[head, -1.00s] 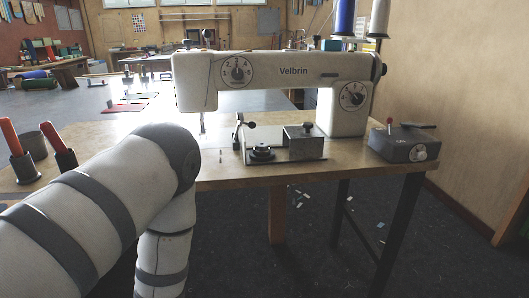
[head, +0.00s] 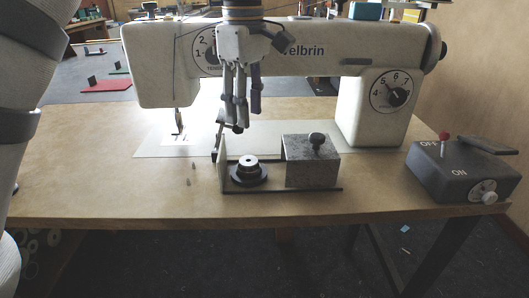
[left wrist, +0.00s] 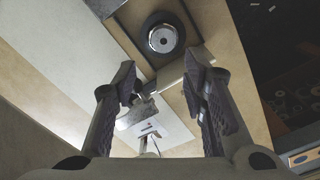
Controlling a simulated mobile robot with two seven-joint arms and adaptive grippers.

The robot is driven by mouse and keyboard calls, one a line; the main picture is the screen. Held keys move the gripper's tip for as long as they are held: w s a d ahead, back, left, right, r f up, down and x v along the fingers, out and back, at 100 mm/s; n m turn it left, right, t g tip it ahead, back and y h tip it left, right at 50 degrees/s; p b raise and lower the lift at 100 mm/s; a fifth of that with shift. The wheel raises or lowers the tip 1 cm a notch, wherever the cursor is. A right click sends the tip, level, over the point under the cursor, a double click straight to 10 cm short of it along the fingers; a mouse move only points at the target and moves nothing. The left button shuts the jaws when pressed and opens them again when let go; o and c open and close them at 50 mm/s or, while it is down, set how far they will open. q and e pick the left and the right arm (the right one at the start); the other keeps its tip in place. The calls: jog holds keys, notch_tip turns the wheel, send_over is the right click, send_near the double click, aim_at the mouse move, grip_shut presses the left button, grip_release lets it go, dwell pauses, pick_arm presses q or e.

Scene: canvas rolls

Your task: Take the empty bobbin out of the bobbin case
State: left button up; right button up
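The bobbin case (head: 272,189) is a low dark tray on the table in front of the sewing machine. A silver bobbin (head: 248,165) with a dark centre sits upright in its round black seat; it also shows at the top of the left wrist view (left wrist: 162,39). I cannot tell whether thread is on it. A metal block (head: 310,168) with a black knob stands at the tray's right end. My left gripper (head: 238,122) points down above and behind the bobbin. In the left wrist view its fingers (left wrist: 164,88) are apart and empty. My right gripper is not in view.
The white sewing machine (head: 270,95) stands close behind the gripper, its needle to the left. A small black-knobbed lever is close to the fingertips; contact is unclear. A grey switch box (head: 463,172) stands at right. The front table strip (head: 130,200) is mostly clear.

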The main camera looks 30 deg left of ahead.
aim_at(247, 156)
pick_arm(q)
jog(key=f, duration=1)
jog(key=shift+s+f, duration=0.3)
jog(key=shift+f, duration=0.1)
jog(key=c, duration=0.7)
